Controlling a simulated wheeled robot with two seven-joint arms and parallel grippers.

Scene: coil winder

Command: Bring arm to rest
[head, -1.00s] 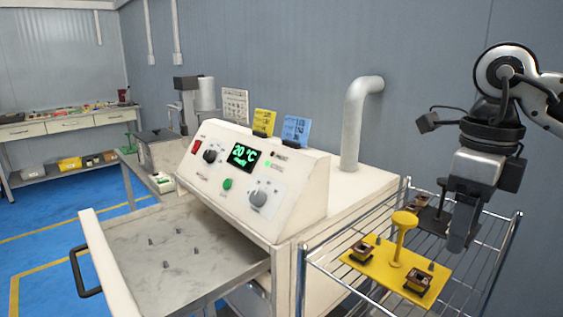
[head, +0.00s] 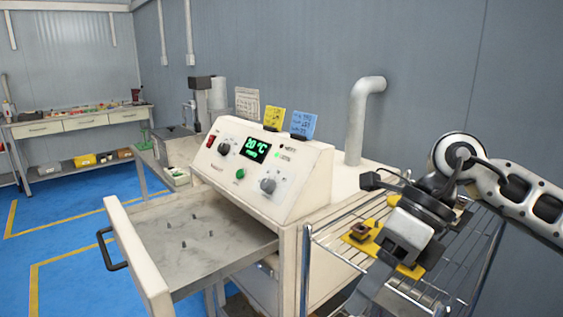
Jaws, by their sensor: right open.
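My right arm comes in from the right in the head view. Its gripper (head: 372,298) points down and toward the camera at the lower right, in front of the wire rack. The gripper body hides much of the yellow fixture plate (head: 362,246) on the rack. One small dark coil part (head: 360,231) shows on that plate's left end. The fingertips are partly cut off by the lower picture edge, and nothing is seen held. My left gripper is not in view.
The wire rack (head: 478,262) stands right of the white oven (head: 312,190). The oven's drawer (head: 205,245) is pulled out at the left, with several small pegs on its floor. A grey pipe (head: 358,120) rises behind. Blue floor at the left is free.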

